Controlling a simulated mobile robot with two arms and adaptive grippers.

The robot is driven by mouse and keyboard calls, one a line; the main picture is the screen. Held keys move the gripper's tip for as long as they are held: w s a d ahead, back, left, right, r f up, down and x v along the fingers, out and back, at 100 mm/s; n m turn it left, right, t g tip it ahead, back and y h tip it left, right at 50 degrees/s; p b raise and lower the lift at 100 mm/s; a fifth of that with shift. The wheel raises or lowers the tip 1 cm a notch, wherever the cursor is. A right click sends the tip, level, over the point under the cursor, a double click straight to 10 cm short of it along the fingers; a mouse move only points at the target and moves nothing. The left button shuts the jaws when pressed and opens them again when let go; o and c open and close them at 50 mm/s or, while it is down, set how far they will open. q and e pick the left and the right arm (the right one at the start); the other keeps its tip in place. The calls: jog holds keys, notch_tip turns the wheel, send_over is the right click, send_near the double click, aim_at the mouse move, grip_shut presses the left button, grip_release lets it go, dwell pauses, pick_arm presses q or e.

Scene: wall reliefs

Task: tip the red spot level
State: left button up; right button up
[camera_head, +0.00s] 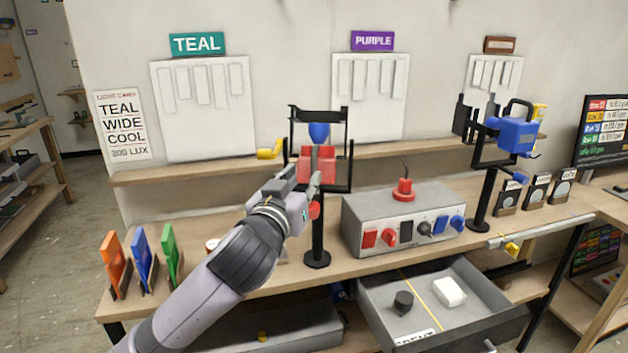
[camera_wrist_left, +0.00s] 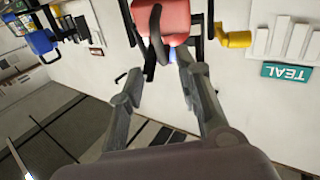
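A dark curved handle (camera_wrist_left: 155,38) crosses the lamp's red body (camera_wrist_left: 172,16) in the left wrist view. My left gripper (camera_head: 306,186) is in front of the lamp and overlaps its lower part. In the left wrist view its fingers (camera_wrist_left: 160,70) are apart, with the handle just beyond the tips; contact cannot be told. My right gripper is not in view.
A grey control box (camera_head: 400,218) stands right of the lamp stand. A drawer (camera_head: 455,318) is open below it. A blue spot (camera_head: 516,134) stands farther right. Orange, blue and green panels (camera_head: 143,262) stand at the left. A yellow part (camera_head: 270,150) is beside the yoke.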

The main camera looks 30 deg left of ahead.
aim_at(312, 164)
pick_arm(q)
jog(key=p+x, duration=0.1)
jog(key=x, duration=0.7)
jog(key=shift+w+a+p, duration=0.1)
jog(key=shift+w+p, duration=0.05)
jog(key=shift+p, duration=0.25)
jog(key=shift+c, duration=0.5)
grip_shut()
